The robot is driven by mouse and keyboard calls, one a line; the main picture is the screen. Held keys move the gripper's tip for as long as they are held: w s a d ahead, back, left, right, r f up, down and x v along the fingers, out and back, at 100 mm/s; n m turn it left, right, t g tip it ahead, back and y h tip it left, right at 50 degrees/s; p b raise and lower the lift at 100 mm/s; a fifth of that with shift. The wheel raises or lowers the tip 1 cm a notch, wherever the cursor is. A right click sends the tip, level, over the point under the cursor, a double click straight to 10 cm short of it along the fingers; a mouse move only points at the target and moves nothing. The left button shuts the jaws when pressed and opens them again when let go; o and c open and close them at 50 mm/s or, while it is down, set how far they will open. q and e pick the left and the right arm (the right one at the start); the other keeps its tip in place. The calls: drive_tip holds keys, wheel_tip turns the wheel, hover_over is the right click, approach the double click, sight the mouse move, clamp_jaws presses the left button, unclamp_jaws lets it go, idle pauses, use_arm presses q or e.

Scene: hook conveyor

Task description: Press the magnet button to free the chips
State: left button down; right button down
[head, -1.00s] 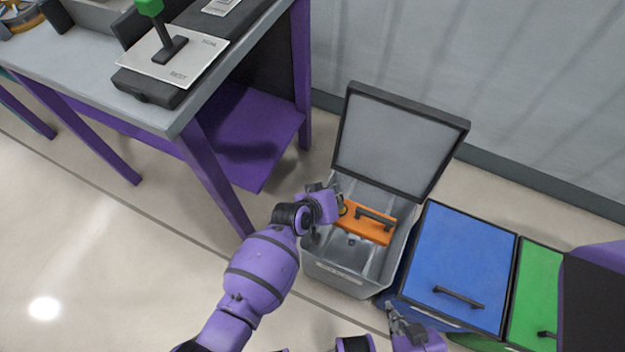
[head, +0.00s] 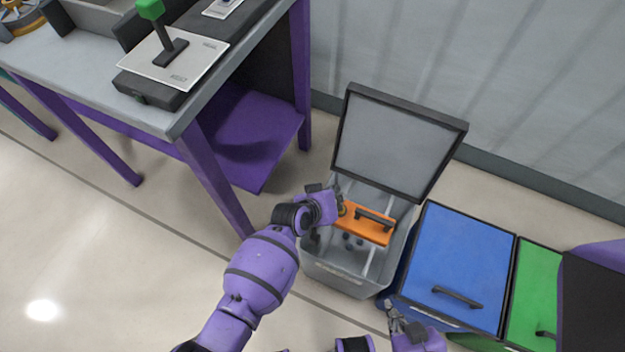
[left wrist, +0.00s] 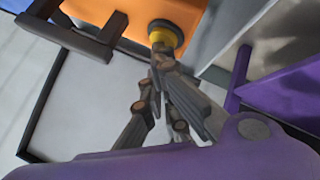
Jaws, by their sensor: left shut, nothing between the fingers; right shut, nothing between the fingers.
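An orange magnet block (head: 364,226) with a black handle (head: 374,217) is inside the open grey bin (head: 345,277). Its yellow button (left wrist: 164,37) in a dark ring shows in the left wrist view. My left gripper (head: 341,205) is shut and empty, with its fingertips at the button, seemingly touching it; it also shows in the left wrist view (left wrist: 162,62). My right gripper (head: 391,310) is shut and empty in front of the blue bin.
The grey bin's lid (head: 396,145) stands open. A closed blue bin (head: 458,262) and a closed green bin (head: 537,290) stand to its right. A table (head: 60,75) with a green-knobbed lever (head: 160,30) is at upper left. Floor at lower left is clear.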

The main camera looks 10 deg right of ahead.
use_arm(q)
drive_tip(key=shift+r+p, duration=0.4)
drive_tip(key=shift+r, duration=0.2)
use_arm(e)
drive_tip(key=shift+w+r, duration=0.25)
drive_tip(key=shift+r, duration=0.4)
use_arm(q)
drive_tip(key=shift+r, duration=0.1)
